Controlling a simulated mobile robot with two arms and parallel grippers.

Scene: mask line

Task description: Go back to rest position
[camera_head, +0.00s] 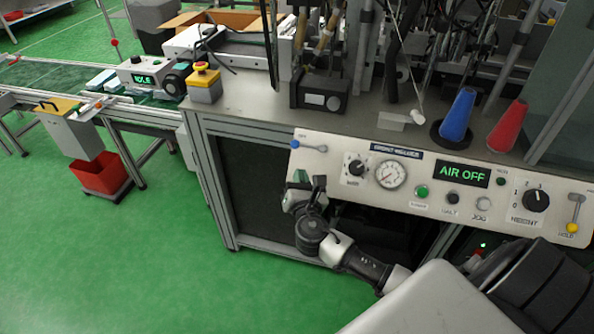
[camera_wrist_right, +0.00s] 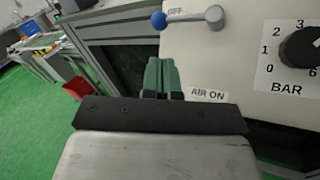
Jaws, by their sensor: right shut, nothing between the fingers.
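My right gripper (camera_head: 300,178) is shut and empty, in front of the left end of the control panel (camera_head: 335,170). Its green fingers also show shut together in the right wrist view (camera_wrist_right: 161,75), just below the blue-knobbed lever (camera_wrist_right: 190,16) and apart from it, as far as I can tell. That lever (camera_head: 308,147) lies about level, its blue knob at the left by the OFF label. The panel display (camera_head: 462,175) reads AIR OFF in green. My right arm reaches in from the lower right. My left gripper is not in view.
A blue cone (camera_head: 458,115) and a red cone (camera_head: 507,127) stand on the bench above the panel. A yellow-knobbed lever (camera_head: 574,212) is at the panel's right end. A red bin (camera_head: 100,175) stands by the conveyor at left. Green floor (camera_head: 150,260) is clear at lower left.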

